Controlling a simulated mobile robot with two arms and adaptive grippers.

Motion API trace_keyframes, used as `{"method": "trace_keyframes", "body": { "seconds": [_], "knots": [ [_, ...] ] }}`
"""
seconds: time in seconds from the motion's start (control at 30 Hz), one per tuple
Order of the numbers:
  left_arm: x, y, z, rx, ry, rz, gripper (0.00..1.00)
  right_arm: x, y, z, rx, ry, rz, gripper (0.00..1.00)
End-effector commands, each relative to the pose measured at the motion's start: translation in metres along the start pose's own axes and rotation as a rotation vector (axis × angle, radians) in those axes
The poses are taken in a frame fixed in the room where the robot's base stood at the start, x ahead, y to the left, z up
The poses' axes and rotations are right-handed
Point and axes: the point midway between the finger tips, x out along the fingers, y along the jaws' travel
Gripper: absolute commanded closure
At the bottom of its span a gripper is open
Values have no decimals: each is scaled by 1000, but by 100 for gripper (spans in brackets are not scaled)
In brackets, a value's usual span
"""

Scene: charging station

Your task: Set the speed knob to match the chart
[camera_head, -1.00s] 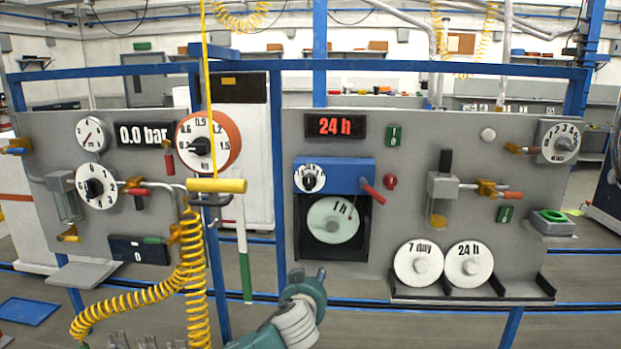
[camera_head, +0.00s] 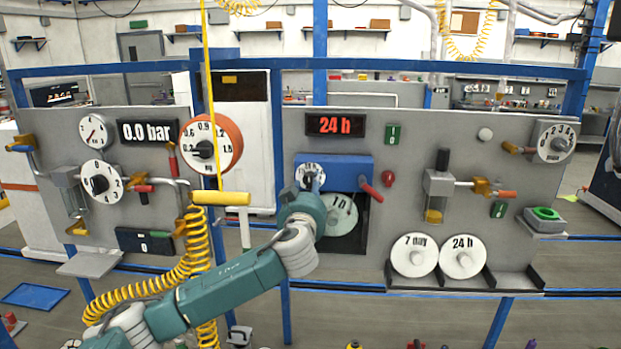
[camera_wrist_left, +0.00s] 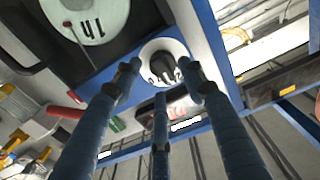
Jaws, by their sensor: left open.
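The speed knob, a black knob on a small white dial (camera_head: 304,171), sits at the left of the blue recorder box (camera_head: 345,168). In the left wrist view the knob (camera_wrist_left: 164,66) lies just beyond my fingertips. My left gripper (camera_head: 313,186) is in front of the dial and partly hides it. Its fingers (camera_wrist_left: 158,76) are spread around the knob, with nothing held; I cannot tell whether they touch it. The chart disc (camera_head: 341,211) in the recorder, below the box, is partly behind my gripper; it reads 1h in the left wrist view (camera_wrist_left: 95,18). My right gripper is out of view.
A red display (camera_head: 335,125) above the box reads 24 h. A red lever (camera_head: 371,192) sticks out at the box's right. Spare discs marked 7 day (camera_head: 414,262) and 24 h (camera_head: 463,263) stand on a black shelf. A yellow coiled hose (camera_head: 190,255) hangs left of my arm.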

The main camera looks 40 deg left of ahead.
Motion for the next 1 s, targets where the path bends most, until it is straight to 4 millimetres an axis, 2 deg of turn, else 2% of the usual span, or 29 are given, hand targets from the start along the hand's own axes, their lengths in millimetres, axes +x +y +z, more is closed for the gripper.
{"method": "trace_keyframes", "body": {
  "seconds": [0.2, 0.47, 0.5, 0.7, 1.0],
  "knots": [
    [16, 0, 0, 0, -1, 1, 58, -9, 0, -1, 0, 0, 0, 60],
    [17, 1, 1, 0, 0, 2, 58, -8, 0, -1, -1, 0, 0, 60],
    [17, 1, 1, 0, 0, 2, 60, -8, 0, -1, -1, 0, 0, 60],
    [16, 0, 1, 0, -1, 1, 100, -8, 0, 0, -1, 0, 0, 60],
    [16, 1, 4, -22, -1, 2, 100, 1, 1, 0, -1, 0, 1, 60]
  ]
}}
